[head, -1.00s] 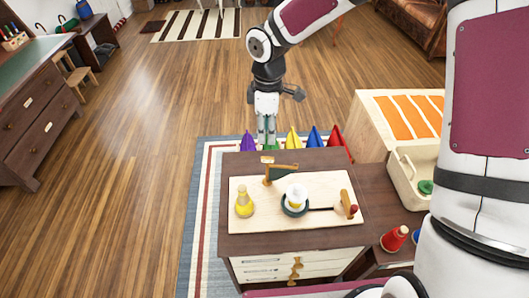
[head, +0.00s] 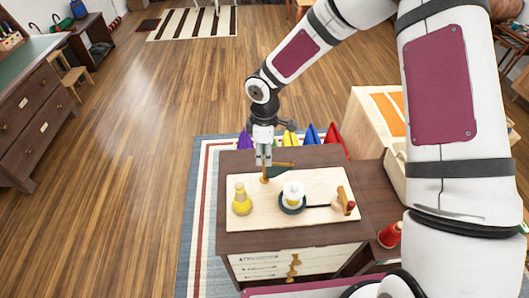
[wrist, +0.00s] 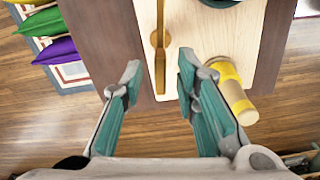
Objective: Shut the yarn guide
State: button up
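The yarn guide appears to be the wooden post with a sideways arm (head: 281,165) at the back of a pale board (head: 325,219); a dark green part hangs beneath the arm. It also shows from above in the wrist view (wrist: 160,62). My gripper (head: 263,160) points down at the post end of the guide, close to it. In the wrist view my gripper (wrist: 158,70) is open, and the wooden bar lies between its teal fingertips, with visible gaps. Contact and exact height are unclear. A white spool (head: 293,190) stands on a dark round base in front.
A yellow cone (head: 242,204) stands at the board's left, also in the wrist view (wrist: 232,95). A wooden crank piece (head: 341,203) with a red knob is at the right. A red cone (head: 389,235) stands right of the board. Several coloured pointed pieces (head: 311,135) lie behind.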

grip_shut()
jog(key=shift+m, duration=0.4)
jog(key=m+b, duration=0.1)
jog(key=m, duration=0.4)
jog(key=shift+m, duration=0.3)
jog(key=m, duration=0.4)
jog(key=shift+b, duration=0.3)
jog(key=shift+m, duration=2.8)
jog(key=shift+o, duration=0.5)
grip_release()
